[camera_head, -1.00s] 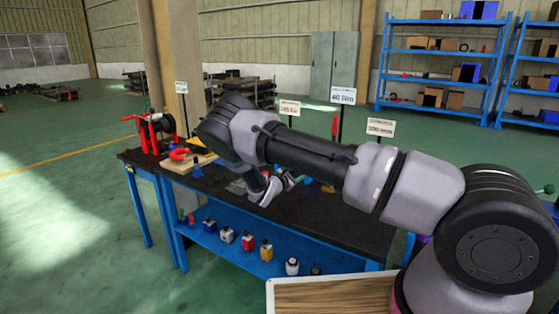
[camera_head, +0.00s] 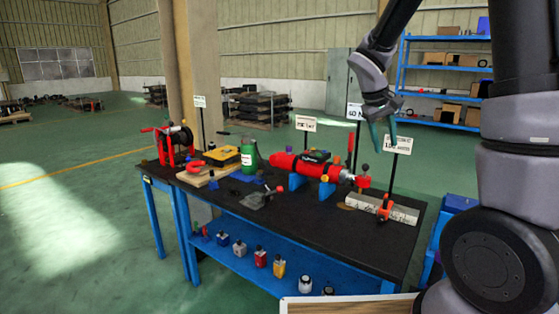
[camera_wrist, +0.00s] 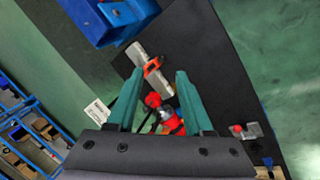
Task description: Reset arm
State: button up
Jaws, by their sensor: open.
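My gripper (camera_head: 384,133) is raised in the air above the right end of the workbench, at the upper right of the head view. Its two green fingers point down. In the wrist view my gripper (camera_wrist: 153,95) shows its fingers spread apart with nothing held between them. Below it, a grey bar with an orange clamp (camera_head: 384,208) lies on the black bench top (camera_head: 290,225). The bar also shows in the wrist view (camera_wrist: 143,61), beyond the fingertips and apart from them.
A red cylinder (camera_head: 308,166) rests on blue supports mid-bench. A green bottle (camera_head: 248,157), a yellow-black case (camera_head: 221,156) and a red reel stand (camera_head: 175,144) stand to its left. Sign posts line the back edge. Several small bottles stand on the blue lower shelf (camera_head: 300,272). Blue racks stand behind.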

jog(key=s+a+r+m+t+y, duration=0.2)
jog(key=s+r, duration=0.4)
jog(key=s, duration=0.4)
jog(key=s+a+r+m+t+y, duration=0.3)
jog(key=s+r, duration=0.4)
jog(key=s, duration=0.3)
jog(key=shift+s+r+m+y, duration=0.15)
jog(key=shift+s+m+y, duration=0.15)
jog(key=shift+m+y, duration=0.25)
